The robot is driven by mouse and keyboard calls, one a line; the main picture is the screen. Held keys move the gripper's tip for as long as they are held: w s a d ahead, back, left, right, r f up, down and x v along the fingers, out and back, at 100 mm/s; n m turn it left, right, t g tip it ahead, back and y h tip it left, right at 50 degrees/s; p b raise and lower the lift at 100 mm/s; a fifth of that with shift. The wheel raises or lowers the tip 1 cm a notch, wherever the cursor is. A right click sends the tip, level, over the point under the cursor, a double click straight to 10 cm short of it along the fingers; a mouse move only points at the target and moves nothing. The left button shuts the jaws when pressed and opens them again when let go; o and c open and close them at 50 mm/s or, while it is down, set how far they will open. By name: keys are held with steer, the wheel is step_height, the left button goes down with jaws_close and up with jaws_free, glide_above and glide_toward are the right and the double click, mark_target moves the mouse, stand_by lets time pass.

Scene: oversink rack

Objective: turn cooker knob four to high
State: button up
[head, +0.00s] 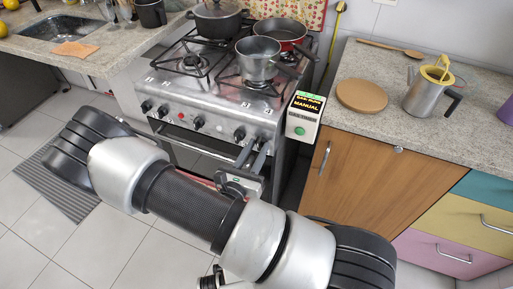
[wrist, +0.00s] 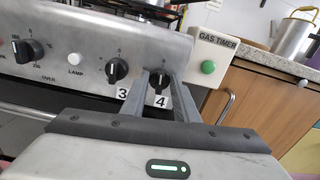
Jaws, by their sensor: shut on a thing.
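Cooker knob four (wrist: 158,80) is a dark knob above the white label "4" on the steel front panel, at the right end of the row in the wrist view. My gripper (wrist: 158,74) is shut on it, one finger on each side. The fingers partly hide the knob, and I cannot tell exactly where its pointer stands. Knob three (wrist: 117,69), with label "3", is just to the left, close to the left finger but apart from it. In the head view my gripper (head: 254,150) reaches the right end of the cooker's front panel.
A gas timer box (wrist: 212,62) with a green button is close right of the knob. An oven knob (wrist: 27,49) and lamp button (wrist: 74,58) are left. A saucepan (head: 258,60), a dark pot (head: 216,22) and a red pan (head: 279,32) stand on the cooker (head: 185,85).

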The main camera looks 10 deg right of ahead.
steer(key=shift+w+a+f+n+p, duration=0.1)
steer(key=shift+n+p, duration=1.35)
steer(key=shift+n, duration=1.65)
steer(key=shift+f+n+p, duration=0.1)
steer(key=shift+n+p, duration=1.3)
steer(key=shift+n, duration=1.7)
steer(key=o, duration=1)
steer(key=shift+o, duration=0.2)
steer(key=v, duration=1.7)
steer(key=shift+s+a, duration=0.15)
steer(key=shift+s, duration=0.05)
